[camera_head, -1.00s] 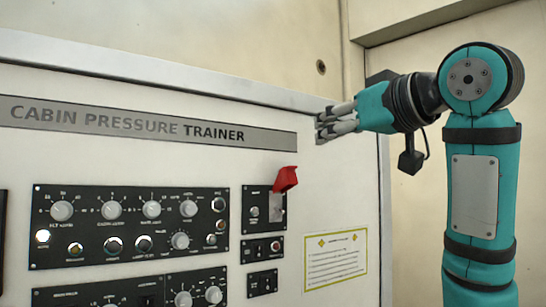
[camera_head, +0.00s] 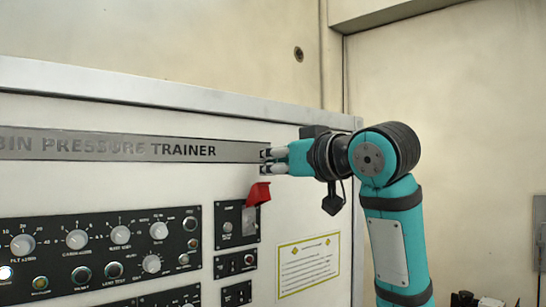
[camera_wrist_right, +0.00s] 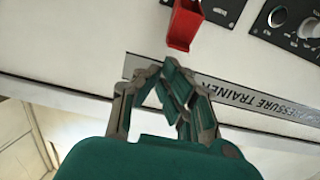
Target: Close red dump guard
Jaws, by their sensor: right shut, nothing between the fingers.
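The red dump guard (camera_head: 258,193) is flipped up, sticking out from the top of a small black switch panel (camera_head: 237,225). It also shows in the right wrist view (camera_wrist_right: 184,25), just beyond the fingers. My right gripper (camera_head: 265,161) is shut and empty. It is just above the guard, at the right end of the grey title strip, apart from the guard. In the right wrist view the fingers (camera_wrist_right: 165,72) are close together below the guard. My left gripper is not in view.
The white trainer panel carries a large black knob panel (camera_head: 95,245) at the left and smaller switch panels (camera_head: 235,264) under the guard. A yellow-bordered placard (camera_head: 308,265) is at the right. The panel face around the guard is clear.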

